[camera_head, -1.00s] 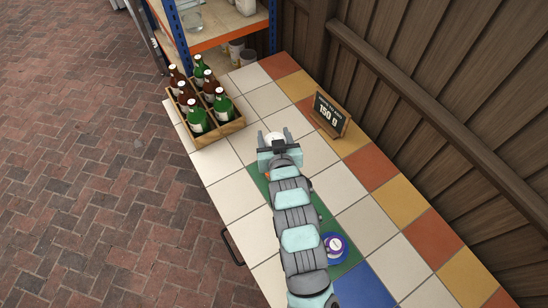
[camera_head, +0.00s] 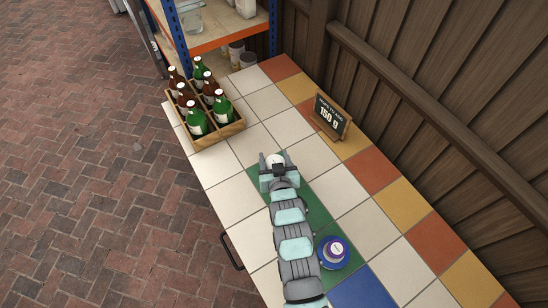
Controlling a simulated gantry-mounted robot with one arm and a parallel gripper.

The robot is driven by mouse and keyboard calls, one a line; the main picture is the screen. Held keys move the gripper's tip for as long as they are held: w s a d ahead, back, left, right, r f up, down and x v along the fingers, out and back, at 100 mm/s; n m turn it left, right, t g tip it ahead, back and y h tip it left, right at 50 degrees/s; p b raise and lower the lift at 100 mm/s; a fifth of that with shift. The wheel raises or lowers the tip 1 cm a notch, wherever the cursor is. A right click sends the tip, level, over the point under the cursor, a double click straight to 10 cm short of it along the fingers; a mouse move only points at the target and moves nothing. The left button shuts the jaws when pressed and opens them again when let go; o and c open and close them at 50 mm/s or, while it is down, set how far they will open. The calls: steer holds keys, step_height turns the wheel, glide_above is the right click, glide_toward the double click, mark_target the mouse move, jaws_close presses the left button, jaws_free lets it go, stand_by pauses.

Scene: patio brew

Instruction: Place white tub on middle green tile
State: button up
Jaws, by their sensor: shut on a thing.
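The white tub (camera_head: 275,160) shows as a small white top between the fingers of my gripper (camera_head: 274,161). My gripper is shut on it, and my arm hides much of its sides. They are over the far end of the green tile strip, near the bordering white tiles. I cannot tell whether the tub touches the surface. The green tiles (camera_head: 315,208) run from under my gripper toward the blue tile; my arm covers their left part. The middle green tile is partly hidden under my arm.
A purple-lidded tub on a blue saucer (camera_head: 321,253) stands at the near green end. A wooden crate of bottles (camera_head: 232,128) is at the back left. A small chalkboard sign (camera_head: 331,116) stands at the right. White tiles between are clear.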

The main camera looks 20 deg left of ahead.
steer(key=shift+f, duration=0.15)
steer(key=o, duration=1.3)
steer(key=shift+o, duration=0.2)
steer(key=p+v, duration=0.2)
steer(key=v, duration=0.8)
steer(key=shift+d, duration=0.25)
steer(key=shift+o, duration=0.4)
steer(key=shift+s+d, duration=0.2)
steer(key=shift+s, duration=0.05)
